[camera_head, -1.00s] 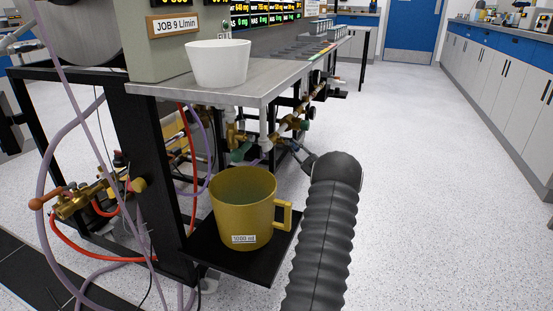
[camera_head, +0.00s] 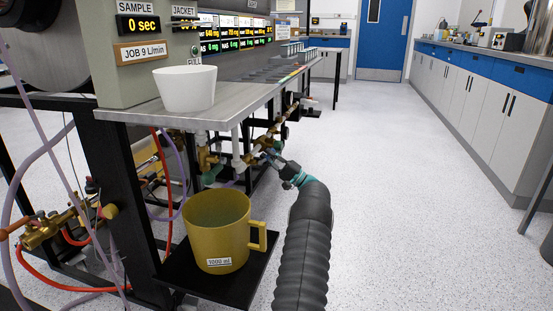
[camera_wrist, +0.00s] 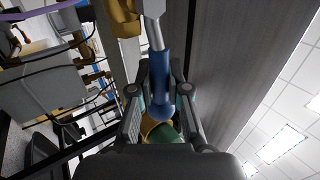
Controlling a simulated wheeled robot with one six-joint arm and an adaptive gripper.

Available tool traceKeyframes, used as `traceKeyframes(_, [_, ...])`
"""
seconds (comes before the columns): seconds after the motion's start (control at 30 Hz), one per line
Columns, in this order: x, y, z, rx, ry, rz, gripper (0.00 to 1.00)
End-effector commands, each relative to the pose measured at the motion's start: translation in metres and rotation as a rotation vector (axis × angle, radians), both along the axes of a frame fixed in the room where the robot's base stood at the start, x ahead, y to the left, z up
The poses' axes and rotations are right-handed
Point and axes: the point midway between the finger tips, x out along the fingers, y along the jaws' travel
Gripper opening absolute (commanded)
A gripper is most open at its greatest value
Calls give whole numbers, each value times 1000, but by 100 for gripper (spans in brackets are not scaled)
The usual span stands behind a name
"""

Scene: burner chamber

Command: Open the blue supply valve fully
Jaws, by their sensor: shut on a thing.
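The blue supply valve's handle (camera_wrist: 162,88) is a blue-sleeved lever on a pale metal arm in the wrist view. It runs down the middle of that view, between the fingers of my gripper (camera_wrist: 159,70), which is shut on it. In the head view my gripper (camera_head: 270,157) reaches in under the bench edge at the brass pipework (camera_head: 208,158). There the blue handle is mostly hidden by my gripper, and I cannot tell its exact angle against the pipe.
A steel bench top (camera_head: 130,115) overhangs the pipework and carries a white bowl (camera_head: 185,88). A yellow jug (camera_head: 215,235) stands on a low black shelf (camera_head: 200,285) left of my arm. Red and purple hoses hang at the left. Open floor (camera_head: 400,200) lies to the right.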

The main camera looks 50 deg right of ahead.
Motion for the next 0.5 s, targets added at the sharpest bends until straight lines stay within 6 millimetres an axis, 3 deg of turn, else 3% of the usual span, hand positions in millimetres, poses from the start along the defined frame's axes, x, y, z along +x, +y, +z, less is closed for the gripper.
traceKeyframes(0.47, [4, 4, 2, -13, -6, 6, 0])
traceKeyframes(0.5, [4, 4, 2, -13, -6, 6, 23])
